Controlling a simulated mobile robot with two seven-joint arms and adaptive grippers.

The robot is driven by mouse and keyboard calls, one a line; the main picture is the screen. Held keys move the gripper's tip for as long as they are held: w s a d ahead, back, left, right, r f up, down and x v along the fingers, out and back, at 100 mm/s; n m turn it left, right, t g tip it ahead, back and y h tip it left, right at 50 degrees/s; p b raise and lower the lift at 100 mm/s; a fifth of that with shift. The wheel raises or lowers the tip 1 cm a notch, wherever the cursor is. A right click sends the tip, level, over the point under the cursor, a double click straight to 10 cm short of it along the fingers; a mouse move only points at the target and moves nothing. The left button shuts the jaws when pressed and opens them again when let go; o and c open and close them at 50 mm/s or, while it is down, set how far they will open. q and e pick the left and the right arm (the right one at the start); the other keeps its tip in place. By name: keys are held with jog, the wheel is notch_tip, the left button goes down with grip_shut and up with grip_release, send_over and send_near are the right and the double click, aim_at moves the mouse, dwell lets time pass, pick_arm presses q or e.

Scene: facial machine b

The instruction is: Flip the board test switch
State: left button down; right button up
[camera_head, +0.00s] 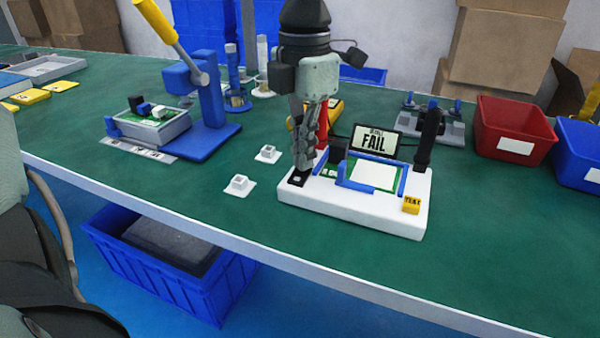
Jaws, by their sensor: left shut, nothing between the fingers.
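A white board test fixture (400,215) sits near the front edge of the green table. My right gripper is not in view.
A blue lever press (209,110) stands to the left with a board tray (152,130). Two small white parts (240,185) lie left of the fixture. A red bin (513,130) and a blue bin (580,150) are at the right. The front right of the table (500,240) is clear.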

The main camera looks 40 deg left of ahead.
pick_arm(q)
jog(key=shift+f, duration=0.3)
jog(key=shift+r, duration=0.15)
jog(key=shift+r+p, duration=1.6)
jog(key=shift+r, duration=1.8)
